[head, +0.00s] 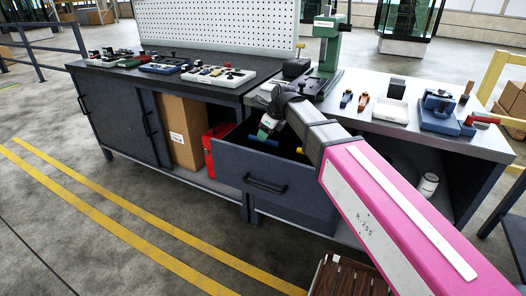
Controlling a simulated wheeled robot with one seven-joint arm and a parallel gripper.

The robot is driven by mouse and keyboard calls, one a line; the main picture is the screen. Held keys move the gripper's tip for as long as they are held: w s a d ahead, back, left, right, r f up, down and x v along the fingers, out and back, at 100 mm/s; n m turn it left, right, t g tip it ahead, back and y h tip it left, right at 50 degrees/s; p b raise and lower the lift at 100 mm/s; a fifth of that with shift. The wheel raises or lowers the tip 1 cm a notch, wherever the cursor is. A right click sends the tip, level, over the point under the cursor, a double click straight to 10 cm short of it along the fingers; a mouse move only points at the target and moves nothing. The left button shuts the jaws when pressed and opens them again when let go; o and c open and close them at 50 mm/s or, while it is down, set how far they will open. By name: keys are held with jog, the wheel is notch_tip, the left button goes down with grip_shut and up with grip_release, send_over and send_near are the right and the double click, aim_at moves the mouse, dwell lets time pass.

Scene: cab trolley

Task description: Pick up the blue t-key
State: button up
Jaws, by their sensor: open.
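My arm reaches over the open drawer (262,177) of the workbench, and my gripper (263,135) points down into it. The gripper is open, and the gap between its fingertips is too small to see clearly.
A green press (328,52) stands on the bench behind my arm. A blue vise (437,111) and small parts stand on the right worktop. A dark worktop (125,70) at left holds trays of parts. A cardboard box (182,132) and a red container (219,146) stand below.

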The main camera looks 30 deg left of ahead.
jog(key=x, duration=0.5)
jog(key=shift+w+d+f, duration=0.1)
jog(key=shift+w+d, duration=0.05)
jog(key=shift+d, duration=0.1)
grip_shut()
